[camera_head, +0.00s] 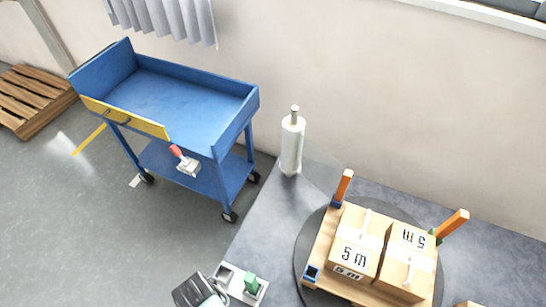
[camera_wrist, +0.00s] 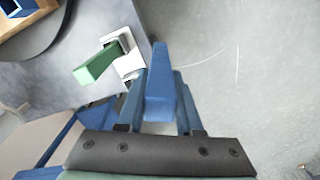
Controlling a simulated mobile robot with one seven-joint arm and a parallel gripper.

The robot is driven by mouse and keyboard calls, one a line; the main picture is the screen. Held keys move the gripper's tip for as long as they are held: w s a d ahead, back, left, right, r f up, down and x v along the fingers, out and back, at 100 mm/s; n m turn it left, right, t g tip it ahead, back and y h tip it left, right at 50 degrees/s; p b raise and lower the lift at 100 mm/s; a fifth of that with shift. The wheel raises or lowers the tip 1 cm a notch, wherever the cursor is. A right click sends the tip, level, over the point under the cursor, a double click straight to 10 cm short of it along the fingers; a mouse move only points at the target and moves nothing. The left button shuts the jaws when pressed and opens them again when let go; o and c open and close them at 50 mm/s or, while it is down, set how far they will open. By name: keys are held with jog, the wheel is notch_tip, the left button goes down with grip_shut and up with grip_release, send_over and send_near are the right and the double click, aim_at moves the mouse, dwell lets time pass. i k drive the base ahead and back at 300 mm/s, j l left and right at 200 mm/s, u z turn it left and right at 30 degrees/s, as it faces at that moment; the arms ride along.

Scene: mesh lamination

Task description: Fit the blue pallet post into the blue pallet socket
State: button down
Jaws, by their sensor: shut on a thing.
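My gripper (camera_wrist: 160,88) is shut on the blue post (camera_wrist: 160,98), which sticks out between the fingers in the wrist view. The grip on the post is hidden in the head view, where only the dark top of my gripper shows at the bottom. The blue socket (camera_head: 312,272) is an open square at the pallet's front left corner. It also shows at the top left of the wrist view (camera_wrist: 19,7), apart from my gripper. The pallet (camera_head: 316,250) is wooden and lies on a dark round turntable (camera_head: 302,239).
A pale holder (camera_head: 238,295) with a green post (camera_head: 251,283) stands beside my gripper. Two cartons (camera_head: 358,240) sit on the pallet. Orange posts (camera_head: 344,184) and (camera_head: 453,222) rise at its back corners. A wrapped roll (camera_head: 291,145) stands behind. A blue cart (camera_head: 190,90) is at left.

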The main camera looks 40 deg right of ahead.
aim_at(318, 286)
jog(key=k, duration=1.45)
jog(key=k+z, duration=0.4)
jog(key=k+l+z, duration=0.35)
jog(key=i+l+z, duration=0.15)
jog(key=i+z, duration=0.15)
jog(key=z, duration=0.15)
jog(key=i+z, duration=0.45)
jog(key=i, duration=0.2)
